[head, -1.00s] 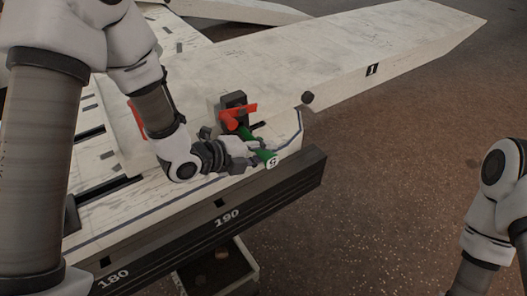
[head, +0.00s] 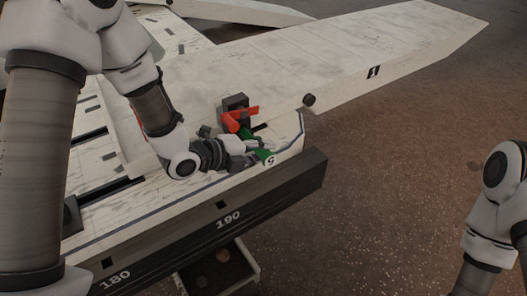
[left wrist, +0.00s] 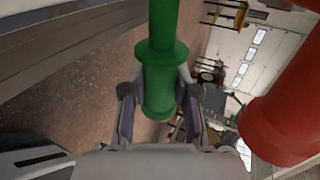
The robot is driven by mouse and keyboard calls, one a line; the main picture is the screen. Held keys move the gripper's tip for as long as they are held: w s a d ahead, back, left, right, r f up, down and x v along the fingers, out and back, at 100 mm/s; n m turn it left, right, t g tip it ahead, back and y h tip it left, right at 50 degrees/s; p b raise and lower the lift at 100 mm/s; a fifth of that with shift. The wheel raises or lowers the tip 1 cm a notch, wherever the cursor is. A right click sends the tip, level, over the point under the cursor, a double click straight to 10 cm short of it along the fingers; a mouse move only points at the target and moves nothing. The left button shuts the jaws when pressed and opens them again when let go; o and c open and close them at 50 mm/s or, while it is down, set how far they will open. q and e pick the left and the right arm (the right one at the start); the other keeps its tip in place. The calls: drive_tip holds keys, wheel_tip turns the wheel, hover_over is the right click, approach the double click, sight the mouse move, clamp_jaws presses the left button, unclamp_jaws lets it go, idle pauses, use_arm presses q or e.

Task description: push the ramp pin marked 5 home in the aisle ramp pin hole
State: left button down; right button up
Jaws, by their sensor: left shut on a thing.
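The green ramp pin marked 5 (head: 268,157) has a white end with the number, near the corner of the pale deck. My left gripper (head: 252,154) is shut on it. In the left wrist view the green pin (left wrist: 160,75) stands between the fingers of my left gripper (left wrist: 160,105), with a flange above them. The pin's far end lies towards a dark block with a red part (head: 238,118). I cannot make out the pin hole or how deep the pin sits. The pale ramp marked 1 (head: 400,50) stretches to the upper right. My right gripper is out of view.
A dark rail marked 180 and 190 (head: 200,232) runs along the deck's front edge. A red cylinder (left wrist: 285,115) is close on the right in the left wrist view. An open box (head: 240,262) is below the rail.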

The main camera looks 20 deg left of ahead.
use_arm(q)
drive_tip(key=shift+w+a, duration=0.25)
drive_tip(key=shift+a, duration=0.15)
drive_tip(key=c, duration=0.8)
unclamp_jaws()
drive_tip(key=v, duration=1.2)
